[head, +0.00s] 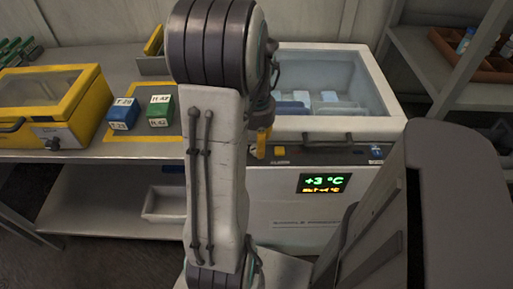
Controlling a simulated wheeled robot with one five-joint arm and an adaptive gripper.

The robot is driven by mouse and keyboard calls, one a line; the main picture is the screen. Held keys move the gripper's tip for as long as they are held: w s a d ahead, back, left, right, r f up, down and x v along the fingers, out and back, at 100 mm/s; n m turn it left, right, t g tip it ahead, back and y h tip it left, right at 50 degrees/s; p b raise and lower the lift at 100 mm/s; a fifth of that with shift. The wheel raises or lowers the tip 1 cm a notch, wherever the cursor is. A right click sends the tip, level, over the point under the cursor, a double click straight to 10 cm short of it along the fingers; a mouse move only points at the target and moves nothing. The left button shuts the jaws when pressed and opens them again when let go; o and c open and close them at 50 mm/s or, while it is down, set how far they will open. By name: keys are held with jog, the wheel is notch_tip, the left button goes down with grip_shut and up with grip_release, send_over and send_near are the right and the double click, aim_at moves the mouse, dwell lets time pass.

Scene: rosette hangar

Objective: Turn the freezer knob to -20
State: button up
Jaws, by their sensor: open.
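The freezer (335,123) is a white chest at centre right, with its top showing an open or clear view into a pale interior. Its front display (324,183) reads +3 °C in green, with a smaller orange line below that I cannot read. A dark control strip with a handle runs above the display. I cannot make out the freezer knob for certain; my arm covers part of the strip's left end. My gripper (263,140) is partly hidden behind my arm, in front of the strip's left end. It is open, and no held object shows.
A yellow case (88,108) with a clear lid stands on the left bench. Blue (123,114) and green (160,110) labelled blocks stand beside it. A white bin (163,205) sits on the lower shelf. A brown tray (480,60) is on the right shelf.

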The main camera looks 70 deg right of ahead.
jog(key=shift+f, duration=1.1)
grip_shut()
